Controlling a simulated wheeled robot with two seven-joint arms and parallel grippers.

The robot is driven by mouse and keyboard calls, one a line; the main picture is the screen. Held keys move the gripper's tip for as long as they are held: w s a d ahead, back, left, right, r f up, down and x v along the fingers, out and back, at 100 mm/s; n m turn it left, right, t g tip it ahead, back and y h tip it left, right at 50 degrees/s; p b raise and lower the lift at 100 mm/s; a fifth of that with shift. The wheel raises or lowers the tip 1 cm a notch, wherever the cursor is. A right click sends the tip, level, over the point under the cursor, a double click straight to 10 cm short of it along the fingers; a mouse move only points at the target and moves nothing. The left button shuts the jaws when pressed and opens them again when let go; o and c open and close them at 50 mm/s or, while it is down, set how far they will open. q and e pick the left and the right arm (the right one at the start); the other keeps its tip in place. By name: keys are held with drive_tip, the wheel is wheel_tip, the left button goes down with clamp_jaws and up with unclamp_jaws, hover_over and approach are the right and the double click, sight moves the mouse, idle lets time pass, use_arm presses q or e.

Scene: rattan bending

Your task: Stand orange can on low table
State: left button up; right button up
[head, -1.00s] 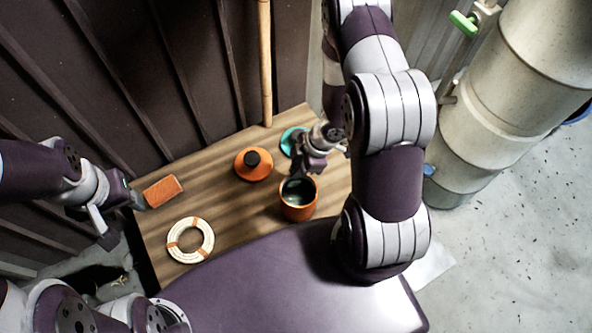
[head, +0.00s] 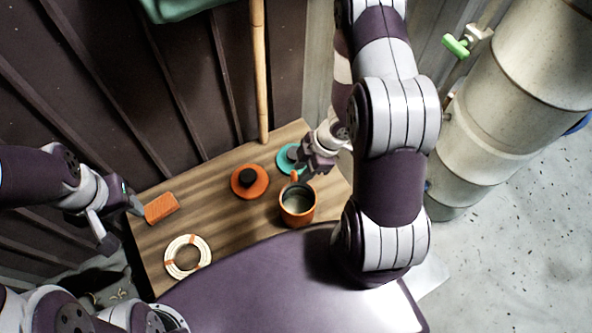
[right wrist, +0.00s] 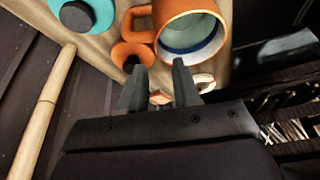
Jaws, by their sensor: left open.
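The orange can (head: 297,212), a mug-like pot with a side handle and a pale inside, stands upright on the wooden low table (head: 225,215). In the right wrist view the can (right wrist: 184,10) is just beyond my fingertips, with its handle toward the left. My right gripper (head: 303,173) is behind the can in the head view, its fingers partly hard to see there. In the wrist view my right gripper (right wrist: 158,72) is open, with nothing held between its fingers. My left gripper (head: 122,225) is open and empty at the table's left edge.
An orange lid with a black knob (head: 249,182), a teal lid (head: 286,158), an orange block (head: 161,208) and a rattan coil (head: 187,256) lie on the table. A bamboo pole (head: 259,70) stands behind it.

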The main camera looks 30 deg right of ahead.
drive_tip(key=w+d+r+m+t+h+p, duration=0.1)
drive_tip(key=w+d+r+m+h+p, duration=0.15)
drive_tip(key=r, duration=0.55)
drive_tip(key=w+d+r+m+t+h+p, duration=0.1)
drive_tip(key=w+d+r+m+h, duration=0.2)
drive_tip(key=r, duration=0.5)
use_arm(q)
drive_tip(key=r, duration=0.5)
drive_tip(key=shift+s, duration=0.25)
use_arm(e)
drive_tip(key=s+a+r+m+g+y, duration=0.1)
drive_tip(key=s+a+r+m, duration=0.6)
drive_tip(key=s+r+m, duration=0.2)
drive_tip(key=shift+r+m+g, duration=0.2)
drive_tip(key=shift+m+g, duration=0.1)
drive_tip(key=shift+m, duration=0.15)
drive_tip(key=shift+s+a, duration=0.1)
drive_tip(key=shift+s, duration=0.05)
